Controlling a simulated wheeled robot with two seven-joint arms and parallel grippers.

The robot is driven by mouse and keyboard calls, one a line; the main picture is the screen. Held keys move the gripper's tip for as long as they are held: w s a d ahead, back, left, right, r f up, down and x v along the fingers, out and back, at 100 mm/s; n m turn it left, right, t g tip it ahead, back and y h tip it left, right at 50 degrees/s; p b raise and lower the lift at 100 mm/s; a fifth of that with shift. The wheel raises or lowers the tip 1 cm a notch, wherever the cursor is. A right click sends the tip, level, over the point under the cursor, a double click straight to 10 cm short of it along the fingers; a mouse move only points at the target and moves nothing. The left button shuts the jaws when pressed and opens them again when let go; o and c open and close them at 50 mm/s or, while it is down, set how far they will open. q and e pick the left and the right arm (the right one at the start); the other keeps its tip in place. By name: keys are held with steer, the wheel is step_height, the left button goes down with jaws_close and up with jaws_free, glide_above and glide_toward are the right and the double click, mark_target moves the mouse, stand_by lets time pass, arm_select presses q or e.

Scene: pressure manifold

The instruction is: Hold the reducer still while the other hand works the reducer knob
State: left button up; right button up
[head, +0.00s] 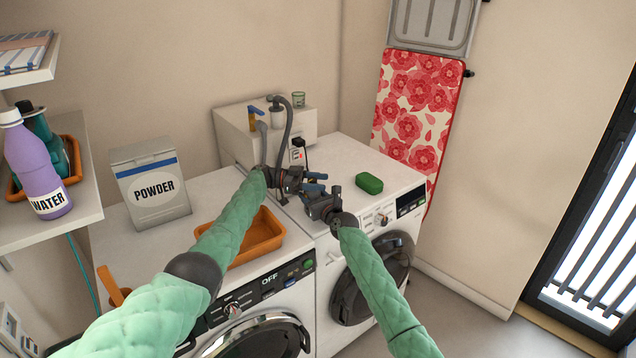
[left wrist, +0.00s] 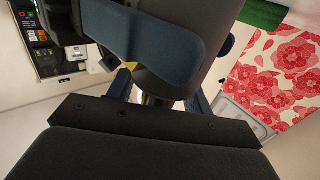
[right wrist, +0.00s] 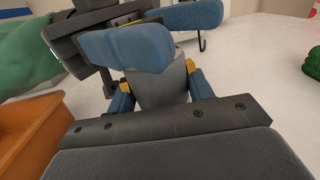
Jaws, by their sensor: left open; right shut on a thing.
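My right gripper (head: 320,196) is low over the right washing machine's top. In the right wrist view, its blue fingers sit on either side of a grey tapered body (right wrist: 162,88), apparently the reducer, and are shut on it. My left gripper (head: 317,182) is open, just behind and slightly above the right one. Its blue fingers (right wrist: 165,32) cross the upper part of the right wrist view, close to the grey body. I cannot make out the knob; the grippers hide most of the reducer.
A white box (head: 238,128) with dark hoses (head: 286,125) stands behind the grippers. A green block (head: 369,183) lies to their right. An orange tray (head: 262,232) and a powder box (head: 150,185) stand to the left. The machine's front right top is clear.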

arm_select(q)
steer(key=c, duration=1)
steer(key=shift+d+f+n+t, duration=0.15)
steer(key=shift+n+t, duration=0.15)
steer(key=shift+t, duration=0.4)
steer(key=shift+w+n+t, duration=0.15)
steer(key=shift+n+t, duration=0.25)
steer(key=shift+t, duration=0.2)
steer(key=o, duration=1)
steer(key=shift+a, duration=0.2)
